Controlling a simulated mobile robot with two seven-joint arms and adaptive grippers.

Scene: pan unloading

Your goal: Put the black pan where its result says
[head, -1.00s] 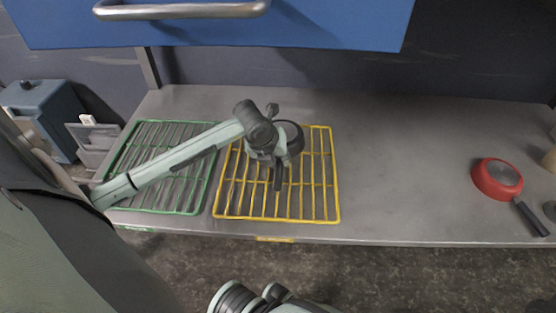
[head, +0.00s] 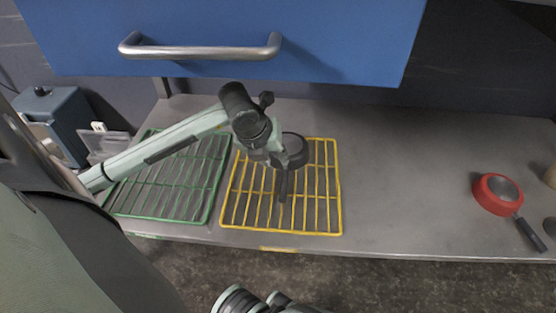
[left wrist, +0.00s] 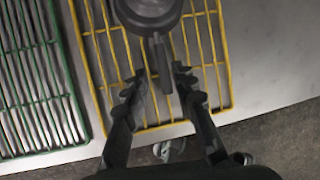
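The black pan (head: 295,148) rests on the yellow wire rack (head: 341,205), toward its back, with its handle pointing to the front. It also shows in the left wrist view (left wrist: 152,10), cut by the top edge, its handle (left wrist: 160,62) between my fingertips in the picture. My left gripper (left wrist: 162,76) is open, with a gap on each side of the handle; in the head view it is above the rack beside the pan (head: 278,156), partly hidden by its own wrist. A green wire rack (head: 209,205) lies left of the yellow one.
A red pan (head: 488,201) with a dark handle lies at the right of the grey counter (head: 400,190). The counter between it and the yellow rack is clear. A blue cabinet front (head: 340,40) with a metal handle (head: 200,52) overhangs the back. A blue box (head: 58,115) stands far left.

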